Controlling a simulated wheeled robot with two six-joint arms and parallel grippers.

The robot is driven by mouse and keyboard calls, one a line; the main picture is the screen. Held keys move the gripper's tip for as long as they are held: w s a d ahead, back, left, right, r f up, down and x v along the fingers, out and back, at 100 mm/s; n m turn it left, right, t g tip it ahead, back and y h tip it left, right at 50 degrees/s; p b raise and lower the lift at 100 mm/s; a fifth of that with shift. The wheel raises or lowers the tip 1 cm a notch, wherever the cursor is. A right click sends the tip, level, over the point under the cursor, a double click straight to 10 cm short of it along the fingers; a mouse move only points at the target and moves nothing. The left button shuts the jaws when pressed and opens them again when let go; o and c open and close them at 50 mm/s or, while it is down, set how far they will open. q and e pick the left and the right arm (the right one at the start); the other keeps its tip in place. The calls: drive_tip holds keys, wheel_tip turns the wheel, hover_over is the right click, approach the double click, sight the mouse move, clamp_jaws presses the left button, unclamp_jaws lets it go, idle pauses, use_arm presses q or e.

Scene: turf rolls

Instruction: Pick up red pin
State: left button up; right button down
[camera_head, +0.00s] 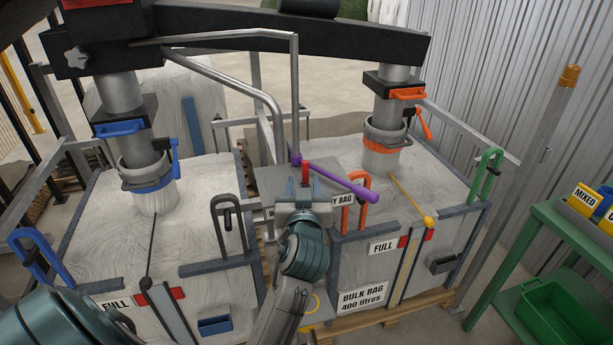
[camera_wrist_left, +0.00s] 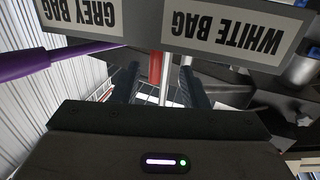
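The red pin (camera_head: 306,172) stands upright at the middle of the metal frame between the two bulk bags, beside the purple lever (camera_head: 345,184). My left gripper (camera_head: 303,190) is just in front of the pin on the near side. In the left wrist view the red pin (camera_wrist_left: 155,67) shows between the two dark fingers (camera_wrist_left: 158,85), which are apart. The fingers look open and not pressed on the pin; how far they reach along it is hard to tell. The pin's lower end is hidden. My right gripper is not in view.
The sign plate (camera_wrist_left: 182,32) reading GREY BAG and WHITE BAG is close to the fingers. The purple lever (camera_wrist_left: 60,58) is at its left. Orange (camera_head: 357,200) and dark (camera_head: 228,225) handles flank my gripper. A green shelf (camera_head: 560,235) stands at right.

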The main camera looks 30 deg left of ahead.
sight(306, 173)
use_arm(q)
drive_tip(key=shift+x, duration=0.9)
drive_tip(key=shift+w+a+p, duration=0.15)
drive_tip(key=shift+w+p, duration=0.15)
drive_tip(key=shift+p, duration=0.1)
drive_tip(key=p+x, duration=0.1)
drive_tip(key=x, duration=0.1)
drive_tip(key=p+x, duration=0.1)
drive_tip(key=x, duration=0.1)
drive_tip(key=shift+w+d+r+p, duration=0.15)
drive_tip(key=shift+d+r+p, duration=0.05)
drive_tip(key=shift+r+p, duration=0.1)
drive_tip(key=shift+w+a+f, duration=0.2)
drive_tip(key=shift+w, duration=0.05)
drive_tip(key=shift+s+d+r, duration=0.1)
drive_tip(key=shift+c, duration=0.6)
clamp_jaws()
